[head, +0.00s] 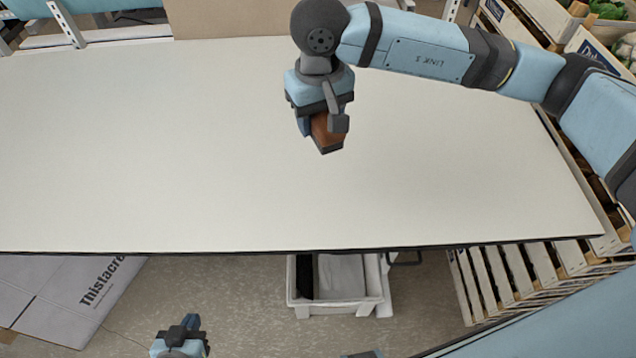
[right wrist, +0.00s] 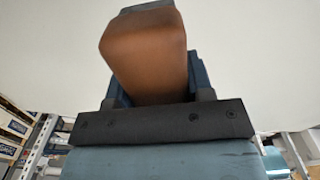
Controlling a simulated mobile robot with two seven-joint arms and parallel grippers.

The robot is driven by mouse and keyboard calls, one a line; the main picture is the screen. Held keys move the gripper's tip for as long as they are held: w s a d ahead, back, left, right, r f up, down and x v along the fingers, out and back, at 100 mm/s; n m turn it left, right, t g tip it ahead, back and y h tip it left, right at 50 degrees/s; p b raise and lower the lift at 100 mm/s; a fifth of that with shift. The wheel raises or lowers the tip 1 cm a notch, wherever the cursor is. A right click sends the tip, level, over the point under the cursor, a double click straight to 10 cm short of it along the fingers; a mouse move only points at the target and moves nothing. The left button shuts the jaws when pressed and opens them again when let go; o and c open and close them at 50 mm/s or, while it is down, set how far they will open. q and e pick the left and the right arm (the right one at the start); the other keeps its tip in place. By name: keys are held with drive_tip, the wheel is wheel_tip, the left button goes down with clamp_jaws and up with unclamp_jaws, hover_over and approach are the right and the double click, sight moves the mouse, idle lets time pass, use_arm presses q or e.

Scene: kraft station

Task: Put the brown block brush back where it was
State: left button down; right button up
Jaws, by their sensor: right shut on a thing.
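The brown block brush (head: 326,133) is held in my right gripper (head: 324,124), which is shut on it. The brush is over the white table (head: 180,150), in its upper middle part in the head view. I cannot tell whether it touches the tabletop. In the right wrist view the brown block (right wrist: 147,55) sits between the fingers (right wrist: 155,85). A dark part shows at its lower end in the head view. My left gripper (head: 186,325) is low at the bottom of the head view, in front of the table's near edge; its fingers are too small to read.
The tabletop is bare around the brush. A white bin (head: 338,302) stands on the floor below the near edge. A cardboard box (head: 62,290) lies at lower left. Wooden crates (head: 520,275) line the right side, with produce crates (head: 600,40) at upper right.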

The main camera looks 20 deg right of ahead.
drive_tip(key=p, duration=0.3)
hover_over(319, 192)
wheel_tip(319, 192, down, 14)
drive_tip(key=shift+r, duration=0.1)
wheel_tip(319, 192, down, 5)
drive_tip(key=shift+f+p, duration=0.1)
drive_tip(key=shift+p, duration=0.3)
drive_tip(key=shift+d, duration=0.1)
drive_tip(key=shift+f+b, duration=0.2)
drive_tip(key=shift+b, duration=0.15)
drive_tip(key=o, duration=0.9)
drive_tip(key=shift+r, duration=0.1)
